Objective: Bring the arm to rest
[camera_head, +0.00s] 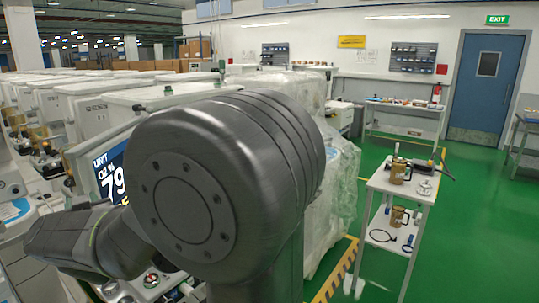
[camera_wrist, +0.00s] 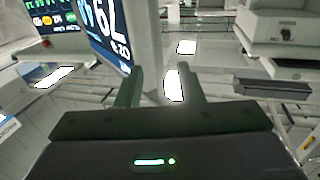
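In the wrist view my gripper (camera_wrist: 162,84) has its two dark fingers spread apart, with nothing held between them. Behind them is a pale cart column and a bright white patch. In the head view my own dark arm joint fills the middle, and an arm link reaches to the lower left. My gripper cannot be made out there. The arm hides part of the nearest anaesthesia cart, whose monitor (camera_head: 110,175) shows just left of the joint. In the wrist view a cart monitor (camera_wrist: 106,32) with large digits is close beyond the left finger.
Rows of white anaesthesia carts (camera_head: 95,105) stand at the left. Plastic-wrapped equipment (camera_head: 341,185) is right behind my arm. A small white trolley (camera_head: 392,188) with brown jugs stands at the right. Green floor (camera_head: 480,200) is open around it. A workbench (camera_head: 405,108) is at the back.

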